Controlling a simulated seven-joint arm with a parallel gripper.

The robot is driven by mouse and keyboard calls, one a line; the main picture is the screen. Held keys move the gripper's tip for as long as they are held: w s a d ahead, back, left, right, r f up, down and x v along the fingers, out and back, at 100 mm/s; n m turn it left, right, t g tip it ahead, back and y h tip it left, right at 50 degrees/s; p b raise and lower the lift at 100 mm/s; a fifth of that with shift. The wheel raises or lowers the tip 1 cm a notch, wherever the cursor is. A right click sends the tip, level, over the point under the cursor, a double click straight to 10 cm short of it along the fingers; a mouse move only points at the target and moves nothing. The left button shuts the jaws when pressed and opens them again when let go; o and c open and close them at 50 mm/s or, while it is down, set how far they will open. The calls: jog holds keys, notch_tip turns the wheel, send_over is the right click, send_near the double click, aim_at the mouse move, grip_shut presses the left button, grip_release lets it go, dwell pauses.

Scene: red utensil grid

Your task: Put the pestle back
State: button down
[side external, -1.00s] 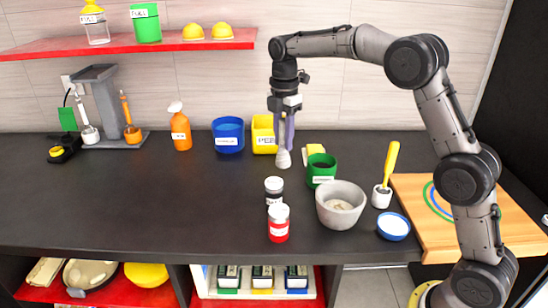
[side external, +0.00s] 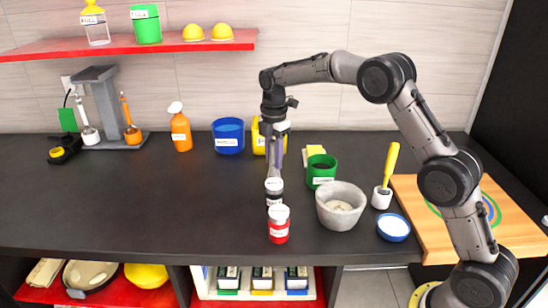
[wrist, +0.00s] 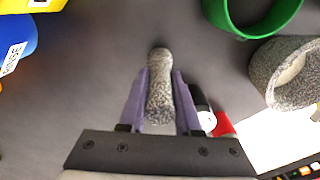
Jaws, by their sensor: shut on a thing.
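My gripper (side external: 278,152) is shut on the grey stone pestle (wrist: 160,82), which lies between the purple fingers in the wrist view. In the side view the pestle (side external: 272,162) hangs low behind the dark jar; its lower end is partly hidden, so I cannot tell whether it touches the counter. The grey stone mortar (side external: 340,208) stands upright to the right of my gripper, apart from the pestle. In the wrist view the mortar (wrist: 282,78) is at the right edge.
A dark jar (side external: 274,191) and a red jar (side external: 279,228) stand close in front of my gripper. A green cup (side external: 320,172) stands behind the mortar. A yellow container (side external: 258,138) and blue container (side external: 228,136) are behind. The counter's left side (side external: 120,195) is clear.

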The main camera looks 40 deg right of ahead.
jog(key=shift+f, duration=0.1)
jog(key=c, duration=0.6)
grip_release()
